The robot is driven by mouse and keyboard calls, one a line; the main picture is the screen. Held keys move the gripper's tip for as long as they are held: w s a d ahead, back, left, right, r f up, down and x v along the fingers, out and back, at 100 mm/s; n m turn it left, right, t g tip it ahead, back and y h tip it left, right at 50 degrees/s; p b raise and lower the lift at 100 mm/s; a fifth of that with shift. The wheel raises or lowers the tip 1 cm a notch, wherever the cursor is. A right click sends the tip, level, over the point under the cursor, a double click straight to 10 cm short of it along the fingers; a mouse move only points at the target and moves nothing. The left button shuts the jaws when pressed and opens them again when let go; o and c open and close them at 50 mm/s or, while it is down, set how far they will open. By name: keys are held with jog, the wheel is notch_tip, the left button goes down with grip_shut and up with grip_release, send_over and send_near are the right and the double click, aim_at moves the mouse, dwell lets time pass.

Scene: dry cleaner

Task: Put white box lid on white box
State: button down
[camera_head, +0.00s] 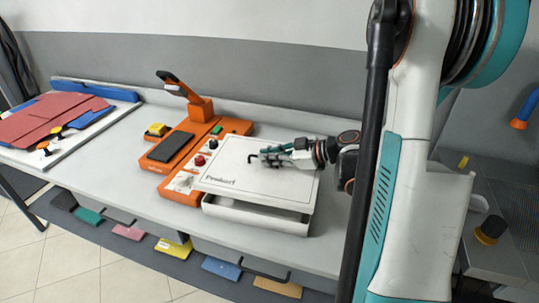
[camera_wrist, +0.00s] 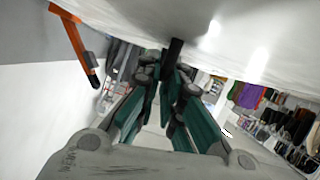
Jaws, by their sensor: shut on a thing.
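The white box lid (camera_head: 236,180), with dark lettering near its front left, is over the open white box (camera_head: 252,218) on the table. A gap shows between the lid and the box along the front and right, so the lid looks raised or tilted and is not flush. My gripper (camera_head: 270,157) is above the lid's middle, coming from the right, shut on the lid's handle. In the wrist view, its teal fingers close on a dark handle (camera_wrist: 174,52) under the pale lid surface (camera_wrist: 210,30). The box's back side is hidden by the lid.
An orange device (camera_head: 180,185) with a black pad and knobs stands close to the lid's left edge. A board with red folded cloth (camera_head: 60,118) lies at the far left. The grey table (camera_head: 110,185) is clear in front of the device.

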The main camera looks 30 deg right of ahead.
aim_at(301, 175)
jog(key=shift+f+b, duration=2)
jog(key=shift+f, duration=0.95)
jog(key=shift+s+a+b, duration=0.1)
jog(key=shift+b, duration=0.25)
jog(key=shift+f+b, duration=1.1)
jog(key=shift+b, duration=0.15)
dwell(0.5)
jog(key=c, duration=1.7)
grip_release()
jog(key=shift+s, duration=0.1)
jog(key=v, duration=1.1)
jog(key=shift+s+r, duration=0.15)
jog(key=shift+s, duration=0.2)
